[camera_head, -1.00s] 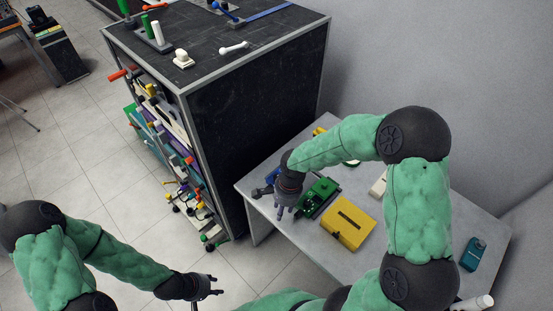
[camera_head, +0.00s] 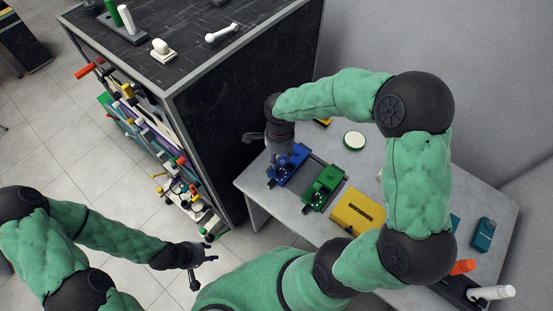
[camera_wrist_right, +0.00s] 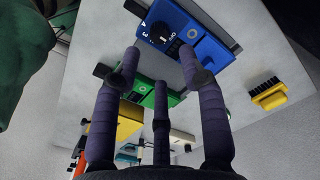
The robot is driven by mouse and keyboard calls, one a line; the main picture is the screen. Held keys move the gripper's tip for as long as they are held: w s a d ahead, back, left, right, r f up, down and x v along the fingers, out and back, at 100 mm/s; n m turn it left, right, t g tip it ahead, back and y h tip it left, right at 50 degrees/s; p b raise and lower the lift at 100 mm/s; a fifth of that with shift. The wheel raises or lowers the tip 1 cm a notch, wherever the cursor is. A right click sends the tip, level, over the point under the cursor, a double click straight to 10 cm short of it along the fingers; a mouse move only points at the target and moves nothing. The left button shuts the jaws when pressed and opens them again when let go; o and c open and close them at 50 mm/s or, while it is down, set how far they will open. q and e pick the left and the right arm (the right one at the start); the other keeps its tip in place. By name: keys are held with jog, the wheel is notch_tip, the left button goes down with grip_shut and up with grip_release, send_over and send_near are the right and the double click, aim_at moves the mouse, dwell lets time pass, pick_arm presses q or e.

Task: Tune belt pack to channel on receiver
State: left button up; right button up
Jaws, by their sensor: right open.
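A blue box-shaped device (camera_head: 297,157) lies at the left end of the grey table, with a green one (camera_head: 323,189) beside it. In the right wrist view the blue device (camera_wrist_right: 205,42) has a black dial (camera_wrist_right: 160,33) with numbers around it; the green device (camera_wrist_right: 153,96) is below it. I cannot tell which thing is the belt pack and which the receiver. My right gripper (camera_head: 279,167) is open over the blue device; its spread fingers (camera_wrist_right: 160,60) point at the dial side, and contact is unclear. My left gripper (camera_head: 205,268) is open and empty, away from the table.
A yellow slotted box (camera_head: 358,212) stands beside the green device. A round white-topped thing (camera_head: 354,140), a teal item (camera_head: 484,234) and a white cylinder (camera_head: 491,292) are also on the table. A black cabinet (camera_head: 235,100) borders the table's left side.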

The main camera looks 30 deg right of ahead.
aim_at(279, 170)
notch_tip(279, 170, down, 8)
jog(key=b, duration=0.4)
jog(key=shift+s, duration=0.1)
jog(key=shift+f+b, duration=0.15)
jog(key=shift+b, duration=0.2)
jog(key=shift+c, duration=0.5)
jog(key=c, duration=0.6)
jog(key=shift+o, duration=0.2)
jog(key=m, duration=0.7)
jog(key=shift+r, duration=0.2)
jog(key=o, duration=0.4)
jog(key=shift+m, duration=0.3)
jog(key=o, duration=0.5)
notch_tip(279, 170, up, 12)
jog(key=shift+f, duration=0.1)
